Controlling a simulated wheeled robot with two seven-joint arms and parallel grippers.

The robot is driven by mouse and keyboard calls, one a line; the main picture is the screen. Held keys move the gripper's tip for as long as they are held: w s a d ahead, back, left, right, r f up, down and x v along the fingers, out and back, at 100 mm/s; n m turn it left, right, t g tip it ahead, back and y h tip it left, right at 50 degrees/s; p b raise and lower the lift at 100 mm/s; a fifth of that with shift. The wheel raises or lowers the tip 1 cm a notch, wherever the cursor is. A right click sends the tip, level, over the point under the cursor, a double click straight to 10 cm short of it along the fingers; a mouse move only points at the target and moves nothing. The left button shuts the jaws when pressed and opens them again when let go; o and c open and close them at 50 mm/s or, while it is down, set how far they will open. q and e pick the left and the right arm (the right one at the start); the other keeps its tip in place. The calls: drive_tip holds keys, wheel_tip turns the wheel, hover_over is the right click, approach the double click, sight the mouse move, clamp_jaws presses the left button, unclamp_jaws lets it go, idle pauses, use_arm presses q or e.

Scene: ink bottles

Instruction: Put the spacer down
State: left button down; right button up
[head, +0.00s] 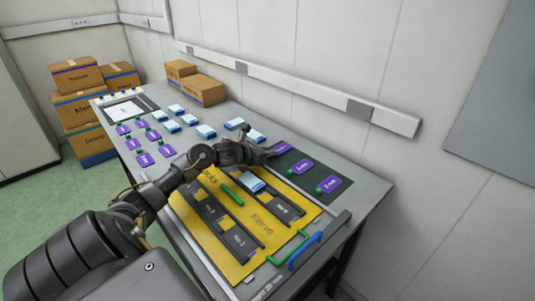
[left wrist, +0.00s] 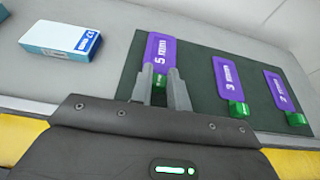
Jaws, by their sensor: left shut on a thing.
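My left gripper (head: 266,156) is shut on the green knob of a purple spacer (left wrist: 158,48) marked 5, at the left end of the dark mat (head: 286,168). The spacer also shows just past the fingers in the head view (head: 282,148). The fingers (left wrist: 165,88) hide most of its knob. I cannot tell whether the spacer touches the mat or is slightly above it. Two more purple spacers with green knobs lie on the mat: one marked 3 (left wrist: 229,80) and one marked 2 (left wrist: 280,92). My right gripper is not in view.
A yellow board (head: 250,249) with dark slotted strips, green handles and a blue-white box (head: 249,181) lies in front of the mat. Several blue-white boxes (head: 205,131) and purple pieces (head: 141,159) stand to the left. Cartons (head: 204,90) stand at the back, by the wall.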

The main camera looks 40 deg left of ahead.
use_arm(q)
drive_tip(key=shift+f+b, duration=0.25)
drive_tip(key=shift+b, duration=0.1)
drive_tip(key=c, duration=1.3)
unclamp_jaws()
drive_tip(key=shift+c, duration=0.2)
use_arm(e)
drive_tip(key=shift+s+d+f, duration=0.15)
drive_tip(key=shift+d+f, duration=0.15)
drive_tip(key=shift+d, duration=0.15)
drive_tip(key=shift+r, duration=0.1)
use_arm(q)
drive_tip(key=shift+r+p, duration=0.25)
drive_tip(key=shift+p, duration=0.1)
drive_tip(key=shift+s+r, duration=0.15)
drive_tip(key=shift+s, duration=0.05)
drive_tip(key=p+v, duration=0.4)
drive_tip(key=v, duration=0.6)
drive_tip(key=shift+s+r+p, duration=0.2)
drive_tip(key=shift+s+p, duration=0.3)
drive_tip(key=shift+s, duration=0.2)
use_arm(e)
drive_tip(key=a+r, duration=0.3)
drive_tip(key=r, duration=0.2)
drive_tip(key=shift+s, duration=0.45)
